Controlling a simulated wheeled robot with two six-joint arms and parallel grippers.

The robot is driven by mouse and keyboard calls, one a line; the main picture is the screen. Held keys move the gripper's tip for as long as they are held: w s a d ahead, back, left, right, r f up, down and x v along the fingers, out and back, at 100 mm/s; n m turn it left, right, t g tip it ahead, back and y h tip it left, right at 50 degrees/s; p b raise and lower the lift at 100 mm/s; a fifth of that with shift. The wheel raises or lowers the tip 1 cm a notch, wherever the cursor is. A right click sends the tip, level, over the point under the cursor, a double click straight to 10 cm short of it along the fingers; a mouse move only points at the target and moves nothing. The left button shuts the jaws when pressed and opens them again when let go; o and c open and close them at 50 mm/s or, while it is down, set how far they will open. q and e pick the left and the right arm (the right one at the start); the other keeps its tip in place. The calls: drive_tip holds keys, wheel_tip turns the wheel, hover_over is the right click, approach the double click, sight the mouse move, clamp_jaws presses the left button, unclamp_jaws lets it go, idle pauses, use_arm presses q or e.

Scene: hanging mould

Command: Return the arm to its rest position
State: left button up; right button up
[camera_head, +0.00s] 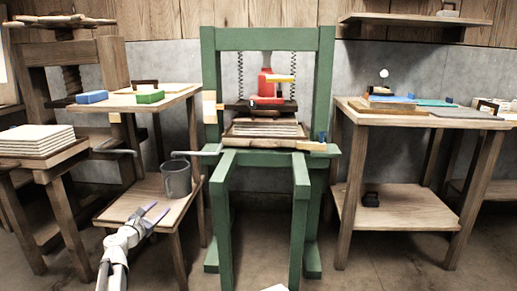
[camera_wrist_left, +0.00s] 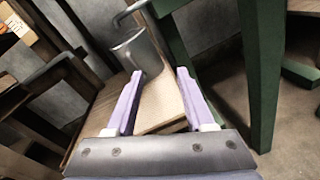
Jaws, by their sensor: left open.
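My left arm reaches up from the bottom left of the head view. Its left gripper (camera_head: 158,210) has its two purple fingers spread apart, with nothing between them. It is in front of the low wooden shelf (camera_head: 128,208), near a grey metal mug (camera_head: 176,179) standing there. In the left wrist view the open fingers (camera_wrist_left: 160,73) point towards the mug (camera_wrist_left: 138,52), which stands beyond the fingertips. I cannot see my right gripper.
A green press frame (camera_head: 211,110) with chains stands in the middle, its green legs right of my left gripper. Left are a table (camera_head: 178,92) with blue and green blocks, and a stack of pale slabs (camera_head: 36,139). A wooden table (camera_head: 400,118) stands right; floor shows in front.

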use_arm(q)
drive_tip(key=s+d+f+m+g+h+p, duration=0.15)
drive_tip(key=s+d+m+g+p, duration=0.3)
drive_tip(key=d, duration=0.55)
drive_tip(key=s+d+f+m+g+h+p, duration=0.1)
drive_tip(key=s+d+f+m+g, duration=0.15)
drive_tip(key=s+d+m, duration=0.5)
drive_tip(key=s+d+f+m+g+h+p, duration=0.15)
drive_tip(key=s+d+m+g, duration=0.25)
drive_tip(key=d+m, duration=0.55)
drive_tip(key=s+d+m+g+y+p, duration=0.3)
drive_tip(key=s+m+g+y+p, duration=0.65)
drive_tip(key=s, duration=1.15)
wheel_tip(320, 180, up, 38)
drive_tip(key=m+t+h+p, duration=0.1)
drive_tip(key=m+t+p, duration=0.1)
drive_tip(key=p, duration=3.3)
drive_tip(key=shift+s+f+t+p, duration=0.2)
drive_tip(key=shift+s+t+p, duration=0.2)
drive_tip(key=shift+t, duration=0.35)
use_arm(e)
wheel_tip(320, 180, up, 53)
drive_tip(key=shift+f, duration=0.2)
drive_tip(key=shift+s, duration=0.1)
